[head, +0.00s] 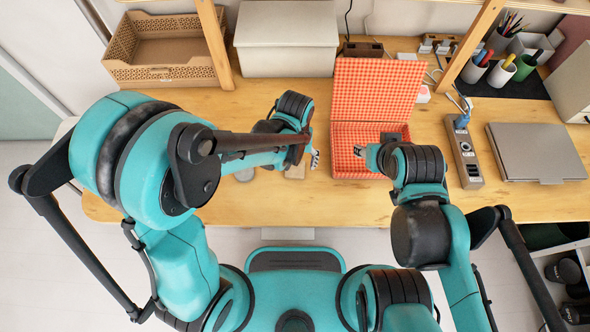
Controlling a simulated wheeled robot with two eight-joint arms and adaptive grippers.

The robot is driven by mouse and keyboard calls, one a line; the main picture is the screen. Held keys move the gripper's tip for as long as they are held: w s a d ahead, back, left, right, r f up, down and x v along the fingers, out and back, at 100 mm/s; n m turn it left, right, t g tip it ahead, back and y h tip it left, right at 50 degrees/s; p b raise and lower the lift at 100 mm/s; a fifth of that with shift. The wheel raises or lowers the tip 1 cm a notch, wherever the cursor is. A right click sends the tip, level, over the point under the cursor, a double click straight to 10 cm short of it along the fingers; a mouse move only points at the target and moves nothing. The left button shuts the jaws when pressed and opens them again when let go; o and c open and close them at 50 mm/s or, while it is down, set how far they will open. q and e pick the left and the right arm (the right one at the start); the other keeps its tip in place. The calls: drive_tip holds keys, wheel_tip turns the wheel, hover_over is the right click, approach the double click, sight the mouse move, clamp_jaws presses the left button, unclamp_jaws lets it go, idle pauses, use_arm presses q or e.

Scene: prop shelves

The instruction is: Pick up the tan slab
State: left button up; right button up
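The tan slab (296,172) lies on the wooden table near its front edge, partly hidden under my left arm. It is small and close in colour to the table. My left gripper (315,159) is a little to the right of the slab, above the table; a gap between its fingers is too small to make out. My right gripper (359,151) is over the front part of the red checkered box, well right of the slab. Its fingers are small and partly hidden, so its opening is unclear.
The red checkered box (376,88) stands open with its lid up. A round grey item (244,174) lies left of the slab. A power strip (462,150) and a closed laptop (536,151) are at right. A woven basket (165,50) and white box (287,38) stand behind.

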sight(295, 170)
use_arm(q)
wheel_tip(295, 170, down, 4)
drive_tip(key=shift+s+r+b, duration=0.1)
drive_tip(key=shift+b, duration=0.65)
drive_tip(key=shift+r, duration=0.1)
drive_tip(key=c, duration=1.3)
drive_tip(key=shift+r, duration=0.1)
